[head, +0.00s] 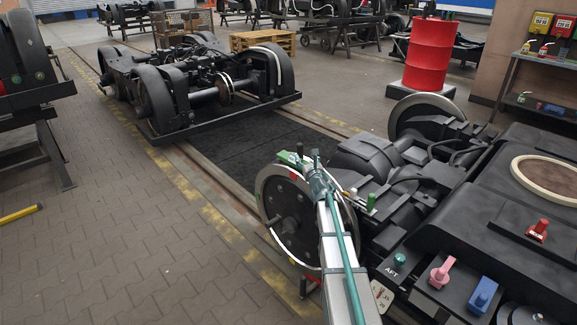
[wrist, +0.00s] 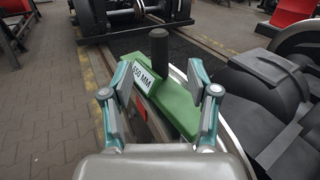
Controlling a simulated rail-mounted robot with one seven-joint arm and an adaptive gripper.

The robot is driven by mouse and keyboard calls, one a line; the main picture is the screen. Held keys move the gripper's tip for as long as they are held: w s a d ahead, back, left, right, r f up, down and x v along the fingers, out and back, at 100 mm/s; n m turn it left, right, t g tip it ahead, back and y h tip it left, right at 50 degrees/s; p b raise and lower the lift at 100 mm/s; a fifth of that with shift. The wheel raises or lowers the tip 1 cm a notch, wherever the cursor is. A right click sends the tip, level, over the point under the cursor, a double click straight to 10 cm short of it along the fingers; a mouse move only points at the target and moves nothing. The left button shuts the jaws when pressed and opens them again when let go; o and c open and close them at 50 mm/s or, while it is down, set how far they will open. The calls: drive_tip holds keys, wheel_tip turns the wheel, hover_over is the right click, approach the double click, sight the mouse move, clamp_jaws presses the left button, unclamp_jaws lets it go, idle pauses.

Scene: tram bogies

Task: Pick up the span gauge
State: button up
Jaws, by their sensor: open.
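The span gauge (wrist: 178,112) has a green body with a white label reading "650 MM" and an upright black post (wrist: 158,48). In the wrist view it lies between and beyond the fingers of my gripper (wrist: 160,75), which is open. The fingers stand on either side of the green body, and I cannot tell whether they touch it. In the head view, a green end of the gauge (head: 289,158) shows at the wheel's top, beside my gripper (head: 309,163). My arm and gripper hide the rest of it there.
A bogie wheel (head: 288,218) stands right by my gripper, with a dark bogie frame to its right. Another bogie (head: 190,85) stands on the track behind. A red drum (head: 430,55) is at the back right. The paved floor at left is mostly clear, with a yellow bar (head: 20,213).

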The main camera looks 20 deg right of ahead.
sight(301, 148)
drive_tip(key=w, duration=0.2)
drive_tip(key=w+d, duration=0.1)
drive_tip(key=w, duration=0.1)
drive_tip(key=shift+w, duration=0.4)
drive_tip(key=shift+w+d+p, duration=0.15)
drive_tip(key=shift+w+p, duration=0.15)
drive_tip(key=shift+w, duration=1.1)
drive_tip(key=shift+w+d+p, duration=0.1)
drive_tip(key=shift+w+p, duration=0.2)
drive_tip(key=shift+w, duration=1.1)
drive_tip(key=shift+s, duration=0.1)
clamp_jaws()
